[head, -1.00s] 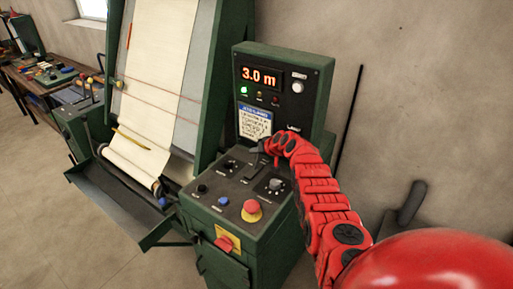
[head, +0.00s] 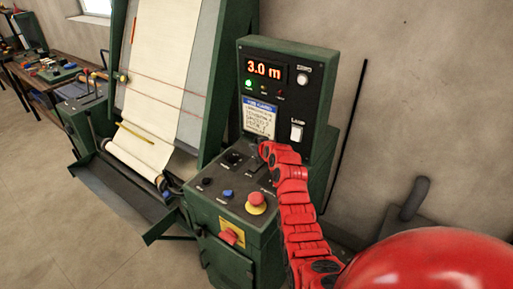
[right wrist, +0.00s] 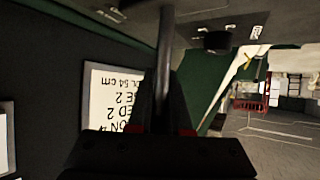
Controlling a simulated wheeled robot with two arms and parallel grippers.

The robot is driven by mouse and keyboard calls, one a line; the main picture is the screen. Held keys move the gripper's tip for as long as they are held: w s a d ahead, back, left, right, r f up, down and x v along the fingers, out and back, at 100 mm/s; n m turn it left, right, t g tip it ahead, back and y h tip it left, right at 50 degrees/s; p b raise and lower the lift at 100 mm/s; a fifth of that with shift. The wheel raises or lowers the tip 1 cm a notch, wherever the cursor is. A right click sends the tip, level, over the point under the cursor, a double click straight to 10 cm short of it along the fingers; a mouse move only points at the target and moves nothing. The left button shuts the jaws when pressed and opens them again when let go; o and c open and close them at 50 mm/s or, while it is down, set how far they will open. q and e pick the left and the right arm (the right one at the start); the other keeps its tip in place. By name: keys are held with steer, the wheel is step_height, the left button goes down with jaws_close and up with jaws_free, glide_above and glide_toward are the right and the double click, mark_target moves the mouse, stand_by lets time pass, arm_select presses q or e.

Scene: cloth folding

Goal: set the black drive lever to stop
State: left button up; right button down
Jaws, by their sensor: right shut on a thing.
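The green control box (head: 225,262) has a black sloped panel. My right arm reaches over it from the right, and my right gripper (head: 261,147) is small and dark at the panel's back, below the white card. In the right wrist view, a dark bar, the black drive lever (right wrist: 164,65), runs into the jaws of my right gripper (right wrist: 152,128), which is shut on it. In the head view my arm and gripper hide most of the lever, so its setting cannot be read. My left gripper is out of view.
The display (head: 264,70) reads 3.0 m, with a green lamp lit below it. A red mushroom button (head: 257,198), a blue button (head: 227,194) and knobs sit on the panel. The cream cloth (head: 165,60) hangs on the frame at left. A wall stands behind.

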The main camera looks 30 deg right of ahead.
steer(key=shift+r, duration=0.1)
steer(key=c, duration=0.8)
jaws_free()
steer(key=shift+c, duration=0.2)
steer(key=shift+b+v, duration=0.45)
steer(key=shift+v, duration=0.35)
steer(key=b+v, duration=0.5)
steer(key=v, duration=1)
steer(key=shift+s+a+r, duration=0.15)
steer(key=shift+s+a, duration=0.05)
steer(key=shift+s, duration=0.1)
